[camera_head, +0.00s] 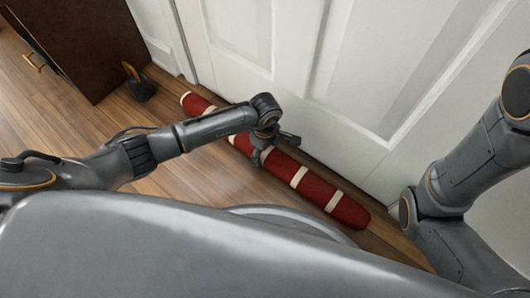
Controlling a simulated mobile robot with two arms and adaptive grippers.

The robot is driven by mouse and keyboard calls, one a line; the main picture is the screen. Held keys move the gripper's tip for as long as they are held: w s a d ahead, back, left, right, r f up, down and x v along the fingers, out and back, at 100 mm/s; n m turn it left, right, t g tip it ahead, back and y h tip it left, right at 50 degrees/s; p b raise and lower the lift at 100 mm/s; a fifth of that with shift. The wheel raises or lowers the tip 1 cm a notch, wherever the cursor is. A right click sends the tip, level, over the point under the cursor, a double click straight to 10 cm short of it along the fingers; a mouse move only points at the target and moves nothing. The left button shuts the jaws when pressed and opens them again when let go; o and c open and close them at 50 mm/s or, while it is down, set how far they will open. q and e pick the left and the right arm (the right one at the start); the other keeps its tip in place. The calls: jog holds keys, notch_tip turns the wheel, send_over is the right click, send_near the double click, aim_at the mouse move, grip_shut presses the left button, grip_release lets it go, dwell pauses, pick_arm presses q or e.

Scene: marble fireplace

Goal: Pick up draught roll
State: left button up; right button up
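The draught roll (317,189) is a long red roll with cream bands. It lies on the wooden floor along the foot of the white door, running from upper left to lower right. My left gripper (262,152) is over the middle of the roll, with one finger in front of it and another part toward the door side. The wrist hides part of the roll, and I cannot tell whether the fingers touch or grip it. My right arm (465,165) is at the right edge, and its gripper is out of view.
The white panelled door (330,60) rises right behind the roll. A dark brown cabinet (85,40) with a brass handle stands at the upper left. A small dark object (139,88) sits on the floor beside it. Wooden floor (60,130) is clear at the left.

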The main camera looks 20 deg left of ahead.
pick_arm(q)
jog(key=c, duration=0.9)
jog(key=shift+r, duration=0.2)
jog(key=shift+c, duration=0.2)
